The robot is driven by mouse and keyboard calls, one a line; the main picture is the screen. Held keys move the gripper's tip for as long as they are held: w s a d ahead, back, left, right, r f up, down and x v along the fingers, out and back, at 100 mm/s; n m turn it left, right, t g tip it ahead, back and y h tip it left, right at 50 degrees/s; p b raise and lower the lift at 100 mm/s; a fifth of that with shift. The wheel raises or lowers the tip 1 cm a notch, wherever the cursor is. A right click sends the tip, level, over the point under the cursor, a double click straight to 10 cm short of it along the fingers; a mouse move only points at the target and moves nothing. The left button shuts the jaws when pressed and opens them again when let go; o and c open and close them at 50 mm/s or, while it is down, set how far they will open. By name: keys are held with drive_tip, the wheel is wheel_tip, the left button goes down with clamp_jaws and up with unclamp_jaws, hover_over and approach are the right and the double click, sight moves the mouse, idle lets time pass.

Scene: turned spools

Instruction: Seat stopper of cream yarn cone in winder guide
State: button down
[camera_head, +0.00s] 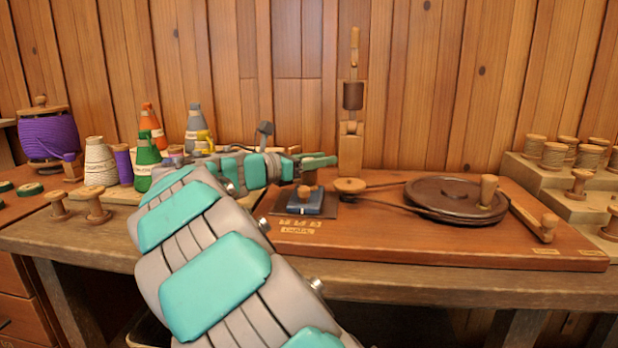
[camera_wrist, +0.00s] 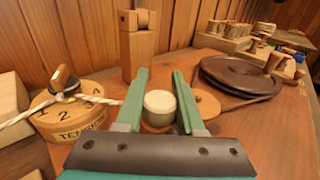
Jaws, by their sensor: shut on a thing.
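My gripper (camera_head: 322,161) is at the wooden winder board (camera_head: 400,234), just before the wooden post (camera_head: 350,150). In the wrist view, its two green fingers (camera_wrist: 160,74) are shut on a short round stopper (camera_wrist: 160,103) with a cream top and tan sides. A pale yarn (camera_wrist: 106,101) runs from the tension dial (camera_wrist: 72,122) to the left finger. The post (camera_wrist: 138,52) stands beyond the fingertips, slightly left. I cannot tell the guide's opening or any contact with it. A cream yarn cone (camera_head: 100,162) stands at the left; whether the yarn comes from it is hidden.
A blue block (camera_head: 304,203) with a wooden knob sits on the board below my gripper. Several cones and spools crowd the left; spool steps (camera_head: 545,180) stand right.

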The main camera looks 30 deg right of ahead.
drive_tip(key=shift+c, duration=2.2)
unclamp_jaws()
drive_tip(key=v, duration=0.7)
drive_tip(key=shift+a, duration=0.45)
